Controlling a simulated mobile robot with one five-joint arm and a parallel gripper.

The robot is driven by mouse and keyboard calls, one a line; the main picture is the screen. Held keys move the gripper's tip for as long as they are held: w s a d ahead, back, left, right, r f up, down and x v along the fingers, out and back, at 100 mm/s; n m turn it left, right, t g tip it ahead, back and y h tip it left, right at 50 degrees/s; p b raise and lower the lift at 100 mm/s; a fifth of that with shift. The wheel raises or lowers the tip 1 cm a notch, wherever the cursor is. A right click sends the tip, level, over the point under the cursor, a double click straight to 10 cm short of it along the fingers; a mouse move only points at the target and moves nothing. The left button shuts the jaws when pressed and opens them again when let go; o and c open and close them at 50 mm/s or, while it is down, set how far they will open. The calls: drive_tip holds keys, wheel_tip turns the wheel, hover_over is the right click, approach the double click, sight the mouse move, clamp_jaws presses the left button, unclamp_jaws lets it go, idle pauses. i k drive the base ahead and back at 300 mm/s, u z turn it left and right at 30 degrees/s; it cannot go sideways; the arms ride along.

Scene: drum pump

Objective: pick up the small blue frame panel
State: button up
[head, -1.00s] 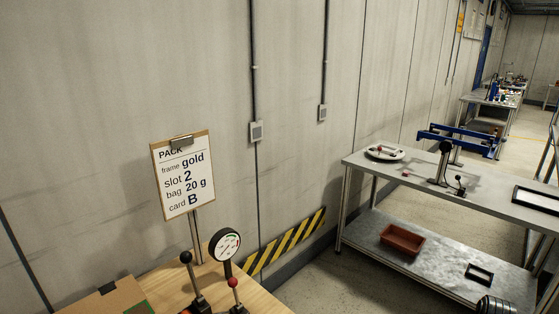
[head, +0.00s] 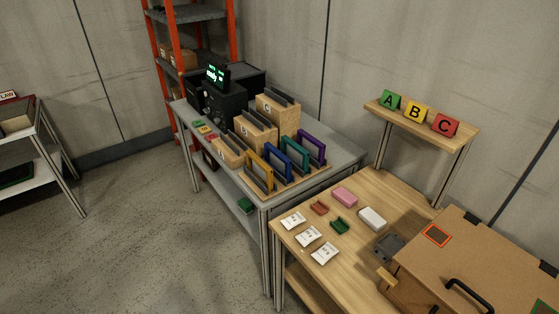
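A small blue frame panel (head: 295,146) stands upright in a row of coloured frame panels on the front part of the grey table in the head view. A gold panel (head: 259,161) stands to its left and a purple panel (head: 312,138) to its right. The blue panel's lower edge sits in or against a wooden holder; the exact contact is too small to tell. My gripper is not in view.
Wooden sorters (head: 278,108) and a black machine with a green display (head: 217,77) stand behind the panels. A wooden bench (head: 285,238) with packets, small blocks and a cardboard box (head: 470,262) adjoins at right. The floor (head: 150,235) at left is open.

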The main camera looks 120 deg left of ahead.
sight(278, 162)
drive_tip(key=u, duration=4.65)
drive_tip(key=i, duration=1.65)
